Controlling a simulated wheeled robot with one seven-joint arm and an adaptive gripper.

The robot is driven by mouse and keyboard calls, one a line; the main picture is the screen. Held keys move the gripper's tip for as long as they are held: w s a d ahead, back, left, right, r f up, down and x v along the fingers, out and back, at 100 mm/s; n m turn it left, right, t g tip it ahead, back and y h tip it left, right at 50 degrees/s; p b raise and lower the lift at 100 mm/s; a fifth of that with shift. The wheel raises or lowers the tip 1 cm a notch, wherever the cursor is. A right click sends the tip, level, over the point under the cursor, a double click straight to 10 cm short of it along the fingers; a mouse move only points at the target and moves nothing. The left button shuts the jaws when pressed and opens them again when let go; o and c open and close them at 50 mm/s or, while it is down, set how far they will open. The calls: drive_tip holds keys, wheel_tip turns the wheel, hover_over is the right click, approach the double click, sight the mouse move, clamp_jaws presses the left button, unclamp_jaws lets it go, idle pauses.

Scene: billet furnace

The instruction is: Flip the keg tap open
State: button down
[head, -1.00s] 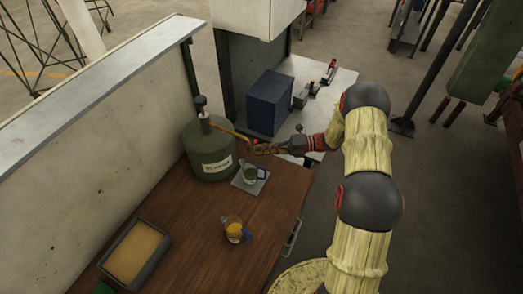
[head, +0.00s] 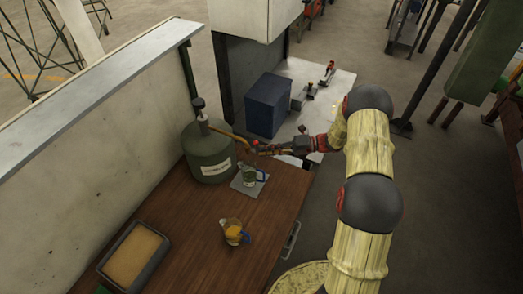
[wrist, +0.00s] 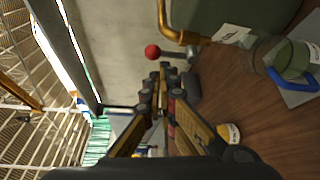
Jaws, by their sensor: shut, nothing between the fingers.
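The green keg (head: 205,155) stands at the back of the wooden table, with a brass tap pipe reaching right from its top. In the wrist view the pipe (wrist: 176,33) ends at a grey spout beside a red ball knob (wrist: 152,51). My gripper (head: 261,148) is at the tap's end, its fingers together and empty. In the wrist view my fingertips (wrist: 164,72) lie just below the knob and spout; I cannot tell if they touch. A clear jug with a blue handle (head: 249,174) stands on a grey pad (head: 237,187) below the tap.
Another jug (head: 233,233), holding something orange, stands nearer on the table. A tray with tan filling (head: 108,268) is at the front left. A pale wall (head: 85,150) borders the left. A blue box (head: 268,105) sits on a light bench behind.

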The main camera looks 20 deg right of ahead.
drive_tip(key=v, duration=1)
drive_tip(key=shift+d, duration=0.2)
drive_tip(key=s+a+f+n+g+h+b, duration=0.1)
drive_tip(key=s+f+n+g+h, duration=0.2)
drive_tip(key=s+n, duration=0.45)
drive_tip(key=s+a+f+n+g+h+b, duration=0.25)
drive_tip(key=s+n, duration=0.35)
drive_tip(key=n, duration=0.3)
drive_tip(key=s+a+r+n+t+h+b, duration=0.3)
drive_tip(key=s+a+n+h+b, duration=0.2)
drive_tip(key=s+n+b, duration=0.3)
drive_tip(key=s+a+r+n+t+h+b, duration=0.3)
drive_tip(key=s+n+b, duration=0.5)
drive_tip(key=n+b, duration=0.4)
drive_tip(key=a+r+h+b, duration=0.1)
drive_tip(key=a+h+b, duration=0.1)
drive_tip(key=shift+a+t+h, duration=0.2)
drive_tip(key=shift+t+h, duration=0.15)
